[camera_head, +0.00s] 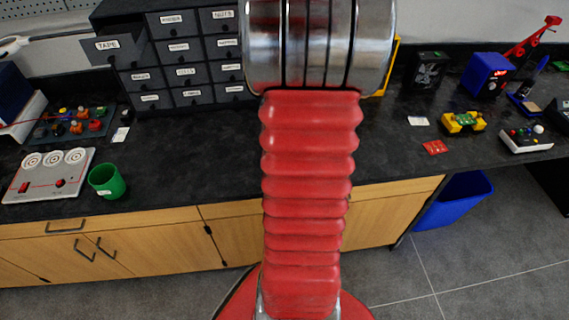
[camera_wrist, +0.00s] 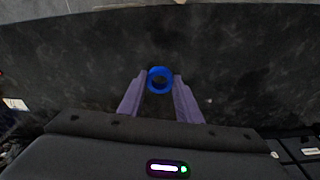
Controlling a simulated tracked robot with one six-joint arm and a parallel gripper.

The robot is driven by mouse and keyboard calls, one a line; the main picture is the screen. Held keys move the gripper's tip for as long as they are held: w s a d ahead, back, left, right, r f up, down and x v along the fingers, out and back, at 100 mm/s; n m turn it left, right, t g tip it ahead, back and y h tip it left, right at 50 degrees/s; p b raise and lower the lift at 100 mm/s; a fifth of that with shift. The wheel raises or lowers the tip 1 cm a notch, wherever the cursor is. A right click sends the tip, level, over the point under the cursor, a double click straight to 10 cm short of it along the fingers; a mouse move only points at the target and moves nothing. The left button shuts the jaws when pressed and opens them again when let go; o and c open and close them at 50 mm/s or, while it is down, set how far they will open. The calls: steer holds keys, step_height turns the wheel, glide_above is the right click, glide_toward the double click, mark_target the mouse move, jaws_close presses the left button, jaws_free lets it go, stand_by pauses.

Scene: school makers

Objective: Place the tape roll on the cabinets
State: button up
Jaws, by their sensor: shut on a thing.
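In the wrist view, the blue tape roll (camera_wrist: 160,70) is a small ring between the tips of my gripper (camera_wrist: 159,81), which is shut on it. The dark speckled worktop shows behind the roll. The head view does not show the gripper or roll; my red arm blocks the middle. The grey drawer cabinet (camera_head: 158,73) stands on the worktop at back left, with labelled drawers. Its top-left drawer, labelled TAPE (camera_head: 108,46), is pulled out. Wooden cabinets (camera_head: 148,247) with dark handles sit under the worktop. Part of the labelled drawers also shows at lower right in the wrist view.
The black worktop (camera_head: 190,155) is clear in front of the drawers. A green cup (camera_head: 106,181) and a white panel (camera_head: 48,175) stand at the left. Electronics, a blue box (camera_head: 487,74) and cards are at the right. A blue bin (camera_head: 455,200) stands on the floor.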

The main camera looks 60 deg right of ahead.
steer(key=shift+f, duration=3.05)
steer(key=shift+f, duration=0.1)
steer(key=shift+f, duration=1.8)
steer(key=shift+f, duration=0.1)
steer(key=o, duration=1)
steer(key=r, duration=0.4)
steer(key=a+r, duration=0.1)
steer(key=r, duration=0.7)
steer(key=shift+s+a+r, duration=0.1)
steer(key=shift+s+a, duration=0.05)
steer(key=shift+s, duration=0.2)
